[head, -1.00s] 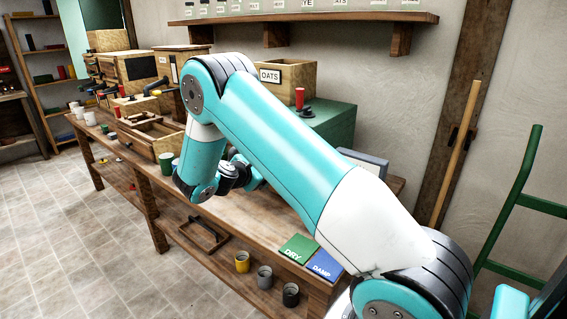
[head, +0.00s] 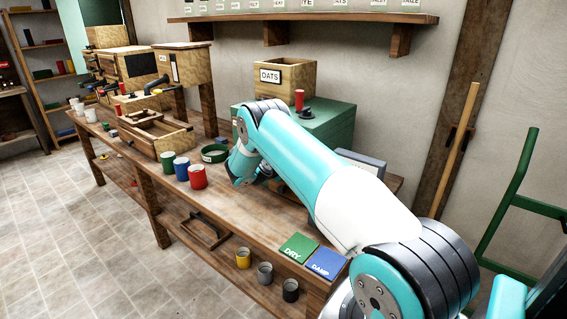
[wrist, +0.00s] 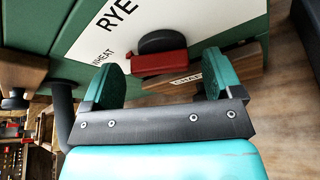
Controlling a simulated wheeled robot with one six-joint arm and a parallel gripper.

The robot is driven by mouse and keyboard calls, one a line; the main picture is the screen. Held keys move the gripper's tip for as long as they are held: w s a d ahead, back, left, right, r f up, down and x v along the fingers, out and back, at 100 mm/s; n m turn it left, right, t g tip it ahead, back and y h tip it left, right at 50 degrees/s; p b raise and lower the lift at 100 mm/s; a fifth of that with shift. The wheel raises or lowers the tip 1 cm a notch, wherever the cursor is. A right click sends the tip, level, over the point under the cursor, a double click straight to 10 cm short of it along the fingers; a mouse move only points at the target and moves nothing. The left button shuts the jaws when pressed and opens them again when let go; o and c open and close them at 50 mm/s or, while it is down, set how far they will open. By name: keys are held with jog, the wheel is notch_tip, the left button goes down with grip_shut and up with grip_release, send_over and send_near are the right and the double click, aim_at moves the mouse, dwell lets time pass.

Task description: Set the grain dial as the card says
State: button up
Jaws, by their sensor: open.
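The grain dial shows in the wrist view as a dark round knob (wrist: 162,41) with a red bar (wrist: 159,63) on a white plate (wrist: 105,43). The plate reads RYE and WHEAT; other marks are hidden or out of view. The plate is on the green machine (wrist: 225,12), also in the head view (head: 335,128). My gripper (wrist: 160,78) is open, its teal fingers on either side of the red bar in the picture. I cannot tell whether they touch it. In the head view my arm hides the dial. I cannot make out a card with a setting.
An OATS bin (head: 284,78) stands on the machine. Green, blue and red cups (head: 197,177) stand left of my arm on the bench. Green DRY (head: 297,247) and blue DAMP (head: 326,263) plates lie at its near end. A wooden piece (wrist: 195,83) is close beside my fingers.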

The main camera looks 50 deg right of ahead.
jog(key=shift+w+d+f, duration=0.1)
jog(key=shift+d, duration=0.15)
jog(key=c, duration=0.9)
